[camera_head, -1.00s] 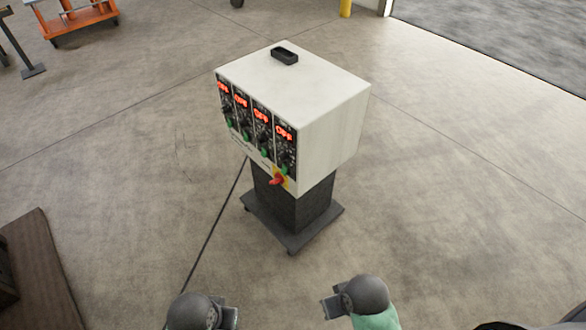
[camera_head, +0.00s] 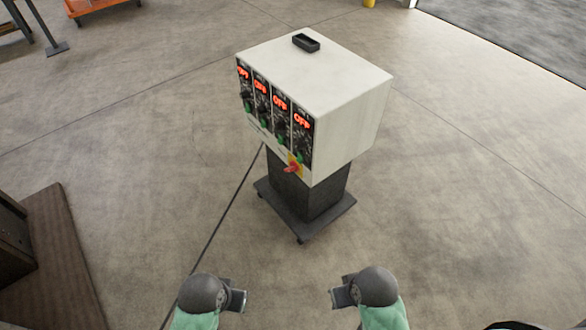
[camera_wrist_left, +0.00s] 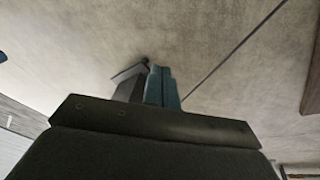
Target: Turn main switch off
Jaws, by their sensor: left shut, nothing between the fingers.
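The main switch (camera_head: 292,169) is a red knob on a yellow plate at the lower front corner of a white control box (camera_head: 345,85). Its exact turn is too small to tell. Several black panels above it show red OFF displays. My left gripper (camera_head: 241,299) is low in the head view, apart from the box and nearer to me. In the left wrist view its teal fingers (camera_wrist_left: 161,86) are together with nothing between them. My right gripper (camera_head: 338,297) is at similar height on the right, apart from the box; its jaw opening is not clear.
The box stands on a dark pedestal with a wheeled base plate (camera_head: 335,212). A brown mat (camera_head: 65,265) lies at the left. An orange cart (camera_head: 90,8) is at the back left. Floor around the box is clear.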

